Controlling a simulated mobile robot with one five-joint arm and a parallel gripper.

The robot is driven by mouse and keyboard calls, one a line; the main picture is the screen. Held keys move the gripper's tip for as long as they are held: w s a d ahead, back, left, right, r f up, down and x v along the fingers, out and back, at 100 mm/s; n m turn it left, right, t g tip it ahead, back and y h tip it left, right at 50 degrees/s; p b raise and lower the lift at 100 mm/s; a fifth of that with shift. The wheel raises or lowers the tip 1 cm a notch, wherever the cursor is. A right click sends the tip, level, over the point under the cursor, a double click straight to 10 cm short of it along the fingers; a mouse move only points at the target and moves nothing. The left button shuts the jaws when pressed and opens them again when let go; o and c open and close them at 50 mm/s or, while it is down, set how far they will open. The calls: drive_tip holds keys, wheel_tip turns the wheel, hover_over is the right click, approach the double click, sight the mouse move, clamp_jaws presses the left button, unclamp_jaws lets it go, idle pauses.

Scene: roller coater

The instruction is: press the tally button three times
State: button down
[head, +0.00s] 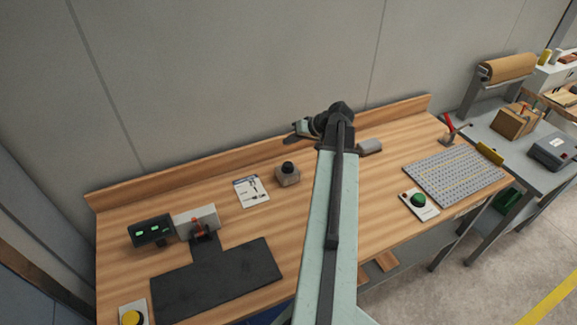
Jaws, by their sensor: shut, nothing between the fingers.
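Three button-like controls are on the wooden bench. A yellow button (131,318) on a pale plate is at the lower left, partly cut off by the picture edge. A black round-topped knob or button (288,167) on a grey block stands near the middle. A green button (418,200) on a white plate is at the right. I cannot tell from labels which is the tally button. My arm reaches over the bench, and my gripper (292,138) is shut and empty near the back board, behind the black knob and apart from all three.
A dark display box (152,231) with green digits stands at the left, beside a white bracket (195,221) with a red part. A black mat (220,280), a printed card (251,190) and a perforated grey plate (455,176) lie on the bench. A wall rises behind.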

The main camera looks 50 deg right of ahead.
sight(290, 165)
wheel_tip(290, 165, down, 8)
drive_tip(key=b, duration=0.7)
drive_tip(key=shift+r, duration=0.1)
idle(1.4)
drive_tip(key=shift+f+b, duration=0.4)
drive_tip(key=shift+f, duration=0.05)
drive_tip(key=shift+f+b, duration=0.55)
drive_tip(key=shift+b, duration=0.05)
idle(0.5)
drive_tip(key=shift+r+p, duration=1.05)
wheel_tip(290, 165, up, 5)
drive_tip(key=p, duration=0.5)
drive_tip(key=shift+r, duration=0.1)
